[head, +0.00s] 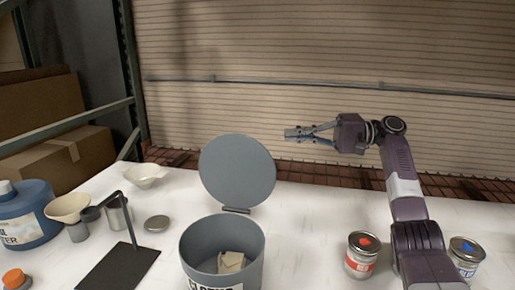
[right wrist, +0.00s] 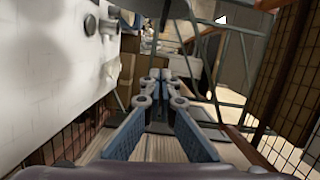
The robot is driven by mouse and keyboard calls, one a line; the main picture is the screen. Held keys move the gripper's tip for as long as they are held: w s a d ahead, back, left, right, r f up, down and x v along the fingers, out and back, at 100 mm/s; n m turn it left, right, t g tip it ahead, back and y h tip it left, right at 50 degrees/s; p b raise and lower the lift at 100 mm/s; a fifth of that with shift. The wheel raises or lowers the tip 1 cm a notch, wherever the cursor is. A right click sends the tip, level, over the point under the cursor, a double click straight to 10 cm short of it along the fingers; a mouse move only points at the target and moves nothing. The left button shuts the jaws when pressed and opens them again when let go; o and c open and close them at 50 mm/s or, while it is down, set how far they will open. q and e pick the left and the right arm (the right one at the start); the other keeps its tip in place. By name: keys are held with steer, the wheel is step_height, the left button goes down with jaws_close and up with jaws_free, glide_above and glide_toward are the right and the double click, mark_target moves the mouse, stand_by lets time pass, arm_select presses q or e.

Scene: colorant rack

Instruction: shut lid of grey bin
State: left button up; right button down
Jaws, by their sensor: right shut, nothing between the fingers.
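The grey bin (head: 205,245) stands on the white table at the front middle of the head view. Its round grey lid (head: 237,170) stands up, hinged open at the bin's back edge. A crumpled beige piece lies inside the bin. My right gripper (head: 292,133) is in the air above and to the right of the lid, apart from it, pointing left. Its fingertips meet with nothing between them, and its fingers also show in the right wrist view (right wrist: 160,75). My left gripper is not in view.
Two cans, one red-marked (head: 361,256) and one blue-marked (head: 466,258), stand at the right near my arm. At left are a blue jug (head: 32,215), a funnel (head: 68,207), a dark stand (head: 118,268) and a white bowl (head: 145,175).

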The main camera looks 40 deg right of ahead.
steer(key=w+a+p, duration=0.2)
steer(key=a+p, duration=0.1)
steer(key=a, duration=0.7)
steer(key=shift+w+f, duration=0.3)
steer(key=shift+w, duration=0.05)
steer(key=shift+a+r, duration=0.1)
steer(key=shift+a, duration=0.05)
